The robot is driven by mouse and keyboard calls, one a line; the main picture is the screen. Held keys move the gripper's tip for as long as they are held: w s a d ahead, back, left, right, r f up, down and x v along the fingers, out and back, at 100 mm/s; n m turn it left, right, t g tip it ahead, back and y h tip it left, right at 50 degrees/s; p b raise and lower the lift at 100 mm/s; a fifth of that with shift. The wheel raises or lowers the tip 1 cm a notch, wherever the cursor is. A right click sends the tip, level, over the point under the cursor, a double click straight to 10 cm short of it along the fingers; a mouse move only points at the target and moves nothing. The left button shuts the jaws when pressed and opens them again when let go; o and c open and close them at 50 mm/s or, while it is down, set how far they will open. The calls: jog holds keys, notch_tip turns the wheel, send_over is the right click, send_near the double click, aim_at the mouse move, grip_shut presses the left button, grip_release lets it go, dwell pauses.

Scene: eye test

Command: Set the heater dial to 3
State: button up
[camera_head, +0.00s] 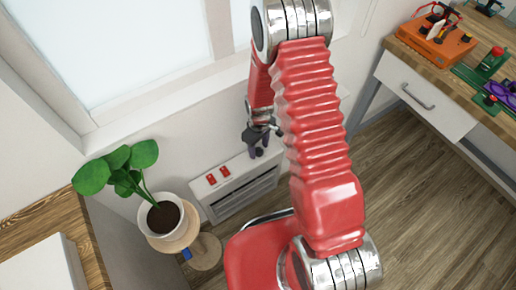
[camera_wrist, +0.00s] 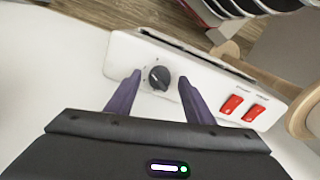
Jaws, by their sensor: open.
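The heater (camera_head: 235,188) is a white panel unit with a dark grille, low on the wall under the window. In the wrist view its white top panel (camera_wrist: 205,82) carries a dark round dial (camera_wrist: 159,77) with a light pointer mark and small marks around it, too small to read. My gripper (camera_wrist: 158,82) is open, with one purple finger on each side of the dial. I cannot tell whether the fingers touch it. In the head view my gripper (camera_head: 258,150) is over the heater's right part and the dial is hidden there.
Two red switches (camera_wrist: 242,106) sit on the panel beside the dial. A potted plant (camera_head: 163,216) on a round wooden stand (camera_head: 203,251) is left of the heater. A workbench (camera_head: 430,95) with an orange toolbox (camera_head: 436,41) is at right. Wooden floor (camera_head: 415,200) is clear between.

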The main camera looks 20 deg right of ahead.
jog(key=shift+f, duration=0.4)
jog(key=c, duration=1)
